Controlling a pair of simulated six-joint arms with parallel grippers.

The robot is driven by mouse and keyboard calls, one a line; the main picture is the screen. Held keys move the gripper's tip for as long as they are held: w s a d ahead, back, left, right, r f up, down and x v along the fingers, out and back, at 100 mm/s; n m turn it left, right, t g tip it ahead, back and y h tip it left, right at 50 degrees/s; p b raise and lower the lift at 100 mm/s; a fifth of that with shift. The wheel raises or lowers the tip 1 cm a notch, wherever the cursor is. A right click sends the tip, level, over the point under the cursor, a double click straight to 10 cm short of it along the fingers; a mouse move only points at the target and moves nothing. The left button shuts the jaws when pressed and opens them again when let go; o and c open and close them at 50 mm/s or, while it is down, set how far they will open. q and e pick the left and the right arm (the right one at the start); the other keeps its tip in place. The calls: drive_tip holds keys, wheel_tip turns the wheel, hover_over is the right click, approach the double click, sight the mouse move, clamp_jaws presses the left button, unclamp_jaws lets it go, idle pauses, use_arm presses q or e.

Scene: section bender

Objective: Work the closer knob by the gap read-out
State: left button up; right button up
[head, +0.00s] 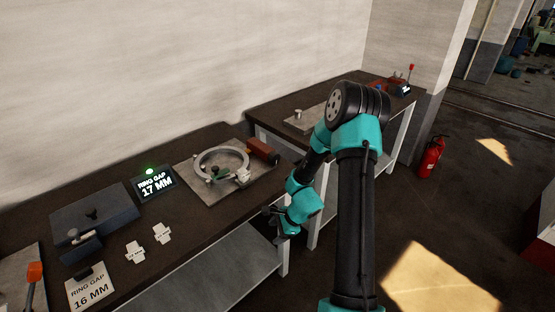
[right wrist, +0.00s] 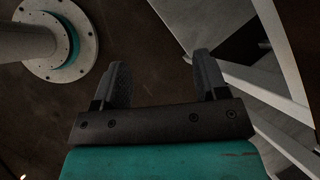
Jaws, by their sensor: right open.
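The gap read-out (head: 154,184) is a dark panel showing "RING GAP 17 MM", with a green light lit on top. A grey ring (head: 221,161) lies on a metal plate to its right, with a red-brown block (head: 262,150) at its far right side. My right gripper (head: 272,212) hangs at the bench's front edge, apart from these. In the right wrist view its fingers (right wrist: 166,86) are open and empty.
A card (head: 89,287) reading "RING GAP 16 MM" stands at the near left. Two small white pieces (head: 148,242) lie on the bench. An orange-tipped lever (head: 35,273) is at the left edge. A second bench (head: 262,118) stands behind my right arm. A fire extinguisher (head: 430,157) stands right.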

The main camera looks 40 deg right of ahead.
drive_tip(key=w+d+r+m+t+h, duration=0.2)
drive_tip(key=d+r+m+t, duration=0.2)
drive_tip(key=d+r, duration=0.4)
drive_tip(key=w+d+r+m+t+h, duration=0.2)
drive_tip(key=d+r+m+t, duration=0.2)
drive_tip(key=d+r, duration=0.5)
drive_tip(key=d+m, duration=0.2)
drive_tip(key=d, duration=0.2)
drive_tip(key=shift+r+m+t+h, duration=0.3)
drive_tip(key=shift+m, duration=0.1)
drive_tip(key=shift+w+a, duration=0.1)
approach(277, 158)
drive_tip(key=x, duration=0.9)
drive_tip(key=shift+w, duration=0.15)
drive_tip(key=shift+f, duration=0.1)
drive_tip(key=c, duration=0.6)
